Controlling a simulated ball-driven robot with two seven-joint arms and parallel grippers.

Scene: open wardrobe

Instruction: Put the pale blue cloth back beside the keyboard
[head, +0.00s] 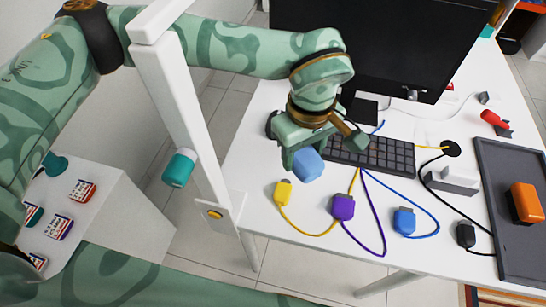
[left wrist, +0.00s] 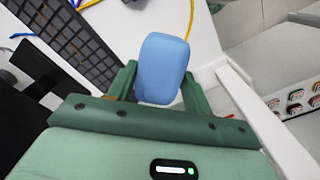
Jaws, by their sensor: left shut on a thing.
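My left gripper (head: 303,158) is shut on the pale blue cloth (head: 308,166), a folded, rounded block. In the left wrist view the cloth (left wrist: 162,68) sits between the two green fingers of the gripper (left wrist: 158,85). In the head view it is over the desk, in front of the left end of the dark keyboard (head: 372,154). The keyboard also shows at upper left in the left wrist view (left wrist: 72,38). I cannot tell whether the cloth touches the desk. My right gripper is not in view.
A yellow plug (head: 283,192), a purple plug (head: 343,207) and a blue plug (head: 404,221) lie with their cables in front of the keyboard. A monitor (head: 390,45) stands behind. A white post (head: 180,115) rises left of the desk. A dark tray (head: 512,245) with an orange block lies right.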

